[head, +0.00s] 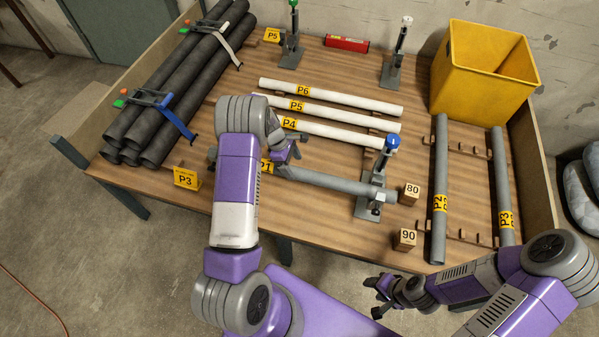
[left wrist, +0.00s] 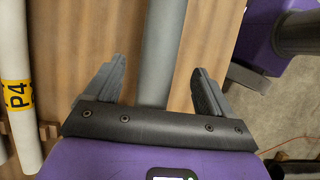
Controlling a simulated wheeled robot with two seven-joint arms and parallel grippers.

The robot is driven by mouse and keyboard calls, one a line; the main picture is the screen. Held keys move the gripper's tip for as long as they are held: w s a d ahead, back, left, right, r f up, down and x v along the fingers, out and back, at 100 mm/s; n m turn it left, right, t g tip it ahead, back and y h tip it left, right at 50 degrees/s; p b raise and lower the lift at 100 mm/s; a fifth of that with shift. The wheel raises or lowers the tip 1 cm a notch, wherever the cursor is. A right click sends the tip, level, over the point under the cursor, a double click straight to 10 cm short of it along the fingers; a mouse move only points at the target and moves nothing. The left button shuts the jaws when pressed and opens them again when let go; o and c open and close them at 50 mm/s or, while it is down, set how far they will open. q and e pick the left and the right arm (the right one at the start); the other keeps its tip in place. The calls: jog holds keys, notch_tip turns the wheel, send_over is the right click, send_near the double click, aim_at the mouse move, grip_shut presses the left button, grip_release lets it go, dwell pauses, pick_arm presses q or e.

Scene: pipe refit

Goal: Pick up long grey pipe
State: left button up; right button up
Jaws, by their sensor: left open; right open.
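A grey pipe marked P1 (head: 325,181) lies across the middle front of the table, its right end at a stand with a blue knob (head: 374,185). My left gripper (head: 288,152) is at its left part, which my arm partly hides. In the left wrist view this grey pipe (left wrist: 163,45) runs between the two open fingers of my left gripper (left wrist: 158,75), not gripped. Two more grey pipes, P2 (head: 440,170) and P3 (head: 502,170), lie lengthwise on wooden racks at the right. My right gripper (head: 380,292) is open and empty off the table's front edge.
White pipes P6 (head: 340,97), P5 and P4 lie behind P1. Strapped dark pipes (head: 190,75) fill the left side. A yellow bin (head: 480,75) stands at the back right. Wooden blocks 80 (head: 409,194) and 90 (head: 405,239) stand right of the stand.

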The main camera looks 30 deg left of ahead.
aim_at(296, 169)
pick_arm(q)
jog(key=b+x, duration=0.1)
jog(key=x, duration=0.4)
jog(key=shift+a, duration=0.15)
jog(key=shift+r, duration=0.1)
jog(key=c, duration=1.4)
